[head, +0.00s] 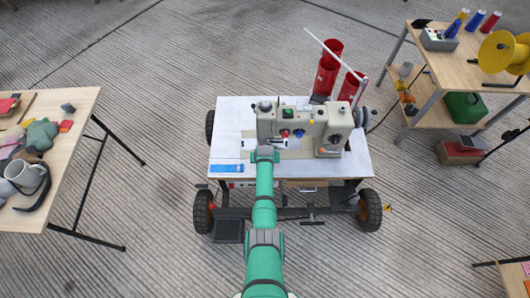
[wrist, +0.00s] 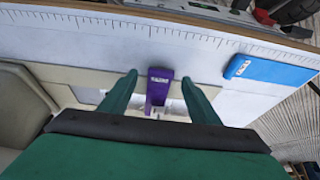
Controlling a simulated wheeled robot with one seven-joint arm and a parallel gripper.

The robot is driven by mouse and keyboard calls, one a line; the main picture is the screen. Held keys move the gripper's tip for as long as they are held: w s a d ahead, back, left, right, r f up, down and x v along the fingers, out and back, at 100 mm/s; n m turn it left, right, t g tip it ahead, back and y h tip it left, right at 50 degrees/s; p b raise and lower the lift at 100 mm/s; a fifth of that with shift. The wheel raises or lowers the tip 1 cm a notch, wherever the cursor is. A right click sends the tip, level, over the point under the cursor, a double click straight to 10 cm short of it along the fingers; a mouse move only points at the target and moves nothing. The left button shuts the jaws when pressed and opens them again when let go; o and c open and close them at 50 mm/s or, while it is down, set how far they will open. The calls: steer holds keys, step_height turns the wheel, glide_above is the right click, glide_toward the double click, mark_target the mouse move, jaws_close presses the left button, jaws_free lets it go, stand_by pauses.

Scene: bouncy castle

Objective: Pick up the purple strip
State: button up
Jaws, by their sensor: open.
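The purple strip (wrist: 159,88) is in the middle of the wrist view, on the pale work surface. It has small white markings near its top end. My gripper (wrist: 160,88) is open, with one green finger on each side of the strip and a gap on both sides. In the head view my green arm reaches to the wheeled sewing table (head: 350,170), and my gripper (head: 265,150) is in front of the sewing machine. I cannot make out the strip in the head view.
A blue block (wrist: 270,70) lies to the right of my gripper; it also shows in the head view (head: 227,168). The sewing machine (head: 305,127) stands close behind my gripper. Red cylinders (head: 327,75) stand behind it. Side tables (head: 75,135) are farther off.

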steer(key=shift+w+f, duration=0.2)
steer(key=shift+f, duration=0.25)
steer(key=shift+d, duration=0.1)
steer(key=shift+s+a, duration=0.1)
steer(key=shift+a, duration=0.2)
steer(key=c, duration=1.1)
steer(key=shift+d, duration=0.1)
steer(key=shift+c, duration=0.2)
steer(key=shift+r, duration=0.35)
steer(key=shift+s+d, duration=0.1)
